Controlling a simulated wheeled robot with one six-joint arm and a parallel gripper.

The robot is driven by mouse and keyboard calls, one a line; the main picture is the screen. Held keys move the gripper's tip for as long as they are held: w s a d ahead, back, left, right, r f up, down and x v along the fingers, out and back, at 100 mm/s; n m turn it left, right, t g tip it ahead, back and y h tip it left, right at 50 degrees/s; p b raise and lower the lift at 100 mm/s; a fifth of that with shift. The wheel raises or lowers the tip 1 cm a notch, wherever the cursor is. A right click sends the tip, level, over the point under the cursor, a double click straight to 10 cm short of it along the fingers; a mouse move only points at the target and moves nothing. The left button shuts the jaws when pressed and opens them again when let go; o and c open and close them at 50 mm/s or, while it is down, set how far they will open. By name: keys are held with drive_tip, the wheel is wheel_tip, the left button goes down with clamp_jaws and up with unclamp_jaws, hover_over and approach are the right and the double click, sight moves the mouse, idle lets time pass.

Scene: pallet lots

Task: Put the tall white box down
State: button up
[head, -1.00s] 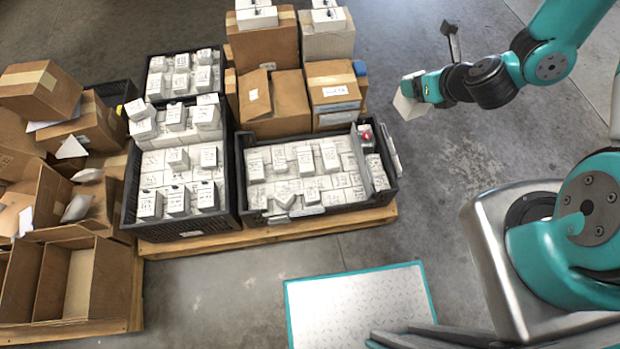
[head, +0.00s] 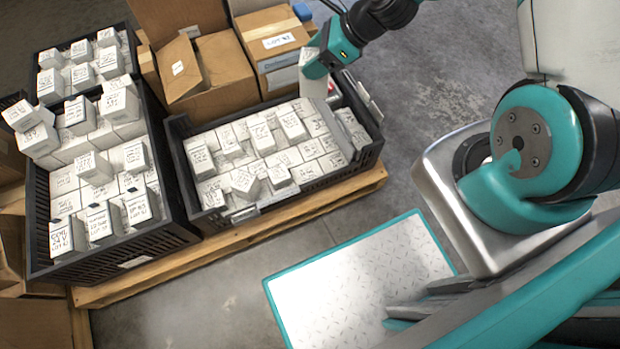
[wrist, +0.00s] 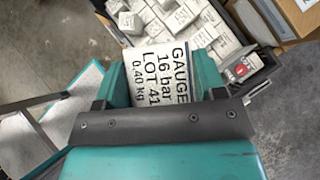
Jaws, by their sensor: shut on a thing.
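The tall white box (head: 312,80) is in my gripper (head: 328,62), above the back right corner of the right dark crate (head: 183,127). Whether its lower end touches anything is hidden. In the wrist view the white box (wrist: 158,78) sits between the two teal fingers of my gripper (wrist: 164,82). Its label reads GAUGE, 16 bar, LOT 41, 0.40 kg. The right crate holds many white boxes, some lying on top of others.
A left dark crate (head: 165,240) and a rear crate hold more white boxes. Cardboard boxes (head: 212,75) stand behind the right crate. A wooden pallet (head: 340,197) lies below. A teal-edged metal plate (head: 350,275) in front is bare. A red item (wrist: 240,68) sits at the crate's end.

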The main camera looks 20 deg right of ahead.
drive_tip(key=s+a+f+n+g+b, duration=0.1)
drive_tip(key=f+n+b, duration=0.1)
drive_tip(key=f+b, duration=0.7)
drive_tip(key=f+n+g+y+b, duration=0.1)
drive_tip(key=f+n+g+b, duration=0.1)
drive_tip(key=f+b, duration=0.7)
drive_tip(key=s+a+f+n+g+b, duration=0.1)
drive_tip(key=f+n+b, duration=0.1)
drive_tip(key=f+b, duration=0.8)
drive_tip(key=shift+s+a+f, duration=0.1)
drive_tip(key=shift+f, duration=0.9)
drive_tip(key=shift+s+a+f, duration=0.1)
drive_tip(key=shift+s+f, duration=0.05)
drive_tip(key=shift+f, duration=0.8)
drive_tip(key=shift+s+a+f, duration=0.1)
drive_tip(key=shift+f, duration=0.9)
drive_tip(key=shift+r, duration=0.15)
drive_tip(key=o, duration=1.3)
